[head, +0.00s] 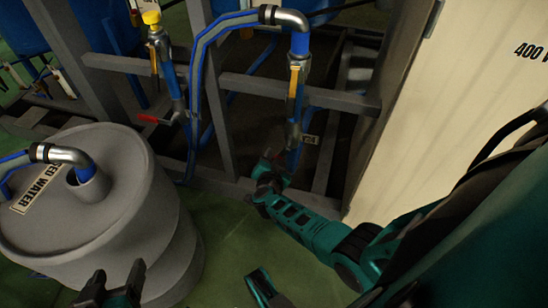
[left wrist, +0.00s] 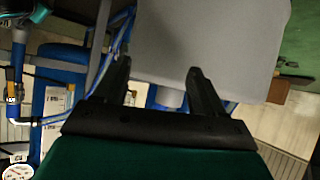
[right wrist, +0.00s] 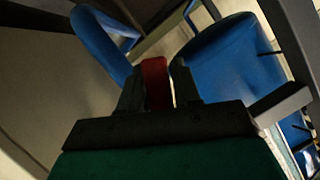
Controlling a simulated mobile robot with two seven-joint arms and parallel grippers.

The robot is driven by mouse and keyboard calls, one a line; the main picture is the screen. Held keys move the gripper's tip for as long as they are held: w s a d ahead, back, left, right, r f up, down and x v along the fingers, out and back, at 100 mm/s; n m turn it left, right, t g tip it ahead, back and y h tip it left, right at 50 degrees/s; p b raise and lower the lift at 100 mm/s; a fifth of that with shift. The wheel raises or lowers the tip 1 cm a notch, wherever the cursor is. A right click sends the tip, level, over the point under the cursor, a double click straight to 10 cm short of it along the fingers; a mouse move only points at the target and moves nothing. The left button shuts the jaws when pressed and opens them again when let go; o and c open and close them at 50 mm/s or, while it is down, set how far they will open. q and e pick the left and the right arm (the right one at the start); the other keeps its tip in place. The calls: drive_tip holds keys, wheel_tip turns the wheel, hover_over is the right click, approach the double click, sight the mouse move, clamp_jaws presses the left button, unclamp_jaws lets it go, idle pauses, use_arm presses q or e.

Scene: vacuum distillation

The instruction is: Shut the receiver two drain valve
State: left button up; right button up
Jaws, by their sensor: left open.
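In the head view, my right gripper (head: 268,168) is low at the foot of the right-hand blue drain pipe (head: 295,100), beside a small tag (head: 310,139). In the right wrist view, a red valve handle (right wrist: 157,82) fills the gap between the right gripper's fingers (right wrist: 157,95), which look shut on it. In the head view this handle is mostly hidden by the gripper, so its angle is hard to tell. My left gripper (head: 115,288) is open and empty in front of the grey drum; its spread fingers show in the left wrist view (left wrist: 157,90).
A second pipe with a yellow cap (head: 151,17) and its own red handle (head: 148,118) stands to the left. A grey drum (head: 120,170) fills the left. Grey frame bars (head: 290,92) cross behind the pipes. A cream cabinet (head: 460,110) stands at right. Green floor (head: 225,235) is clear between.

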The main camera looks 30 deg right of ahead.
use_arm(q)
drive_tip(key=shift+s+f, duration=0.2)
drive_tip(key=shift+s, duration=0.05)
use_arm(e)
clamp_jaws()
